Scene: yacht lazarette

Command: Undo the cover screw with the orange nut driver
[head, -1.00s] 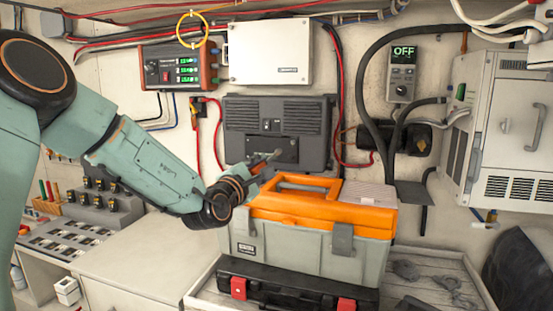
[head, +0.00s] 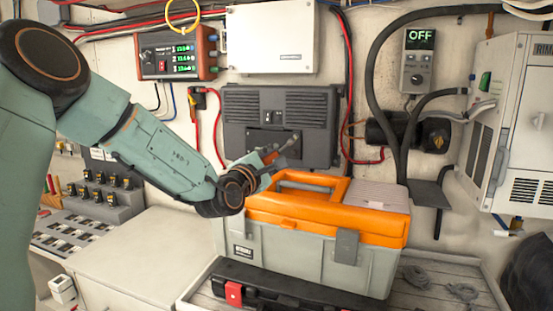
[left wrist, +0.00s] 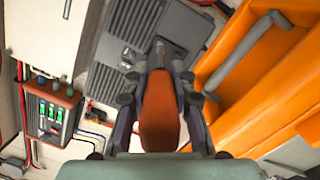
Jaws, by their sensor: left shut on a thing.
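My left gripper (head: 266,166) is shut on the orange nut driver, whose orange-red handle (left wrist: 160,112) fills the space between the fingers in the left wrist view. Its shaft points away from me toward the dark grey vented cover (head: 235,104) on the wall. The cover also shows in the left wrist view (left wrist: 118,88). In the head view the driver's front end lies over the cover's lower part. I cannot tell whether the tip touches it. The cover screw cannot be made out. My right gripper is not in view.
An orange power unit (head: 178,52) and a white box (head: 270,38) hang above. Cables run right of the cover. The left bench top (head: 140,250) is clear.

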